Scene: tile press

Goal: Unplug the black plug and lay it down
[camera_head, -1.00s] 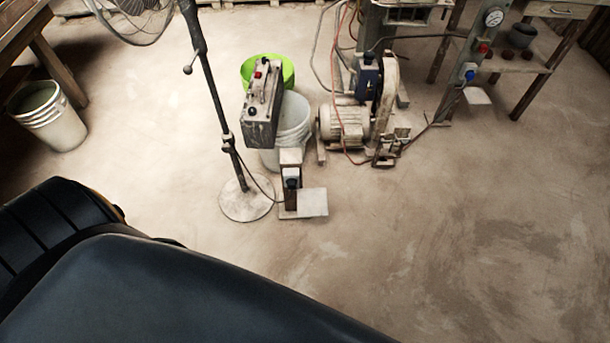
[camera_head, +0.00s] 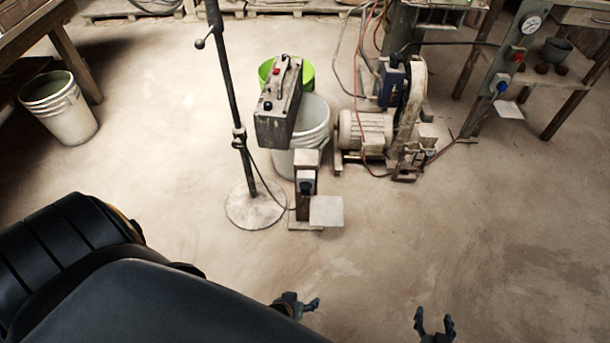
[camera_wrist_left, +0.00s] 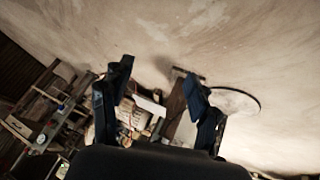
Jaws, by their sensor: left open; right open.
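The black plug (camera_head: 306,188) sits in the socket on the front of a short wooden post (camera_head: 303,209). A dark cable runs from it to the fan stand on the left. A small pale square plate (camera_head: 326,211) is beside the post on its right. My left gripper (camera_head: 309,302) is open and empty, well in front of the post and low in the picture. My right gripper (camera_head: 435,316) is open and empty, further right at the bottom edge. In the left wrist view, my left gripper's open fingers (camera_wrist_left: 160,82) frame the post, and the plug cannot be made out.
The fan stand's pole (camera_head: 228,95) and round base (camera_head: 254,207) stand left of the post. Behind it are a grey control box (camera_head: 277,112), a white bucket (camera_head: 312,125), a green bucket (camera_head: 307,75) and a motor (camera_head: 365,133). The floor in front is clear.

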